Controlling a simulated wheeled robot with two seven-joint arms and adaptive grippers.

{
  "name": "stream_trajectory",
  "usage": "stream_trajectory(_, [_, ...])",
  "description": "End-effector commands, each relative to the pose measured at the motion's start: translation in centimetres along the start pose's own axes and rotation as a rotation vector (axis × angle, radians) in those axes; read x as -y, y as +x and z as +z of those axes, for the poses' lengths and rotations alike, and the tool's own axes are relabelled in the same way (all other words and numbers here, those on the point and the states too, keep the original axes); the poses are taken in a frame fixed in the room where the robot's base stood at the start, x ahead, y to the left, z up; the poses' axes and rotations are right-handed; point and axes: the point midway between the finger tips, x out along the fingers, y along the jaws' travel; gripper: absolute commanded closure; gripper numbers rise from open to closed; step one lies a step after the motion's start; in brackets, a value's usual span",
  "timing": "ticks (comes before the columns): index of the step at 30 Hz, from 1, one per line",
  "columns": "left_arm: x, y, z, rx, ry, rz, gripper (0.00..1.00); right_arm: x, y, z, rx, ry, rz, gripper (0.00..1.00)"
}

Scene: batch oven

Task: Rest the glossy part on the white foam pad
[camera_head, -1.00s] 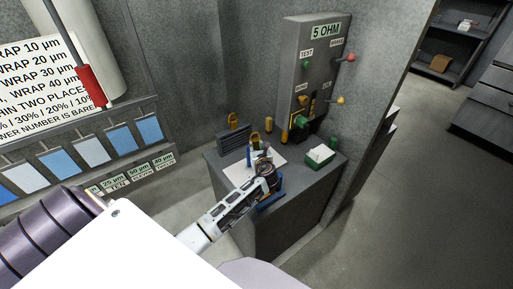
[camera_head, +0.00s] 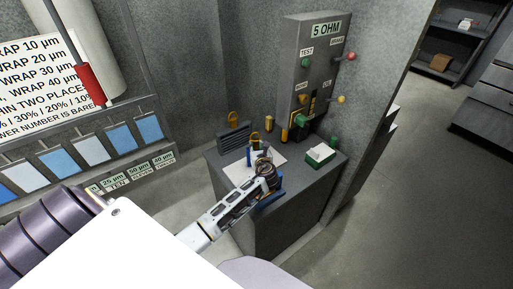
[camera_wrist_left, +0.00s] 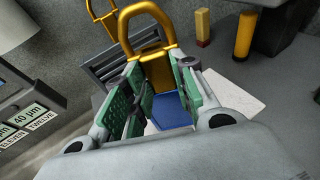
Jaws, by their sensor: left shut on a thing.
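A shiny gold part with a large loop (camera_wrist_left: 157,70) is between the fingertips of my left gripper (camera_wrist_left: 155,100) in the left wrist view; its gold loop also shows in the head view (camera_head: 255,137). The left gripper (camera_head: 262,165) is shut and low over the grey bench. A flat white pad (camera_head: 277,156) lies on the bench under and beside the gripper, partly hidden by it; it also shows in the wrist view (camera_wrist_left: 235,90). I cannot tell whether the held part touches the pad. My right gripper is not in view.
A dark slotted rack (camera_head: 233,138) with another gold loop stands behind. A green box with a white top (camera_head: 320,153) sits on the right of the bench. A "5 OHM" panel (camera_head: 318,75) rises at the back. A blue item (camera_head: 276,193) is beside the gripper.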

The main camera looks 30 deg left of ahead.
Motion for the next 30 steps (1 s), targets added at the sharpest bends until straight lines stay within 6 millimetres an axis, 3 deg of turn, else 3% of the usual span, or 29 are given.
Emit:
stream_trajectory(16, [0.02,0.15,-0.42,0.001,0.000,0.000,1.00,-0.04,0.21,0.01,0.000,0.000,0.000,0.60])
stream_trajectory(17, [0.02,0.16,-0.42,0.001,0.000,0.000,0.72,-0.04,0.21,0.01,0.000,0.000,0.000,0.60])
stream_trajectory(22, [0.01,0.14,-0.41,0.001,0.000,0.000,0.51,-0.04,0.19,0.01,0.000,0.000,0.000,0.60])
stream_trajectory(30, [-0.01,0.14,-0.51,-0.001,0.000,0.000,0.49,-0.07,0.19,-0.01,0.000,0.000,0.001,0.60])
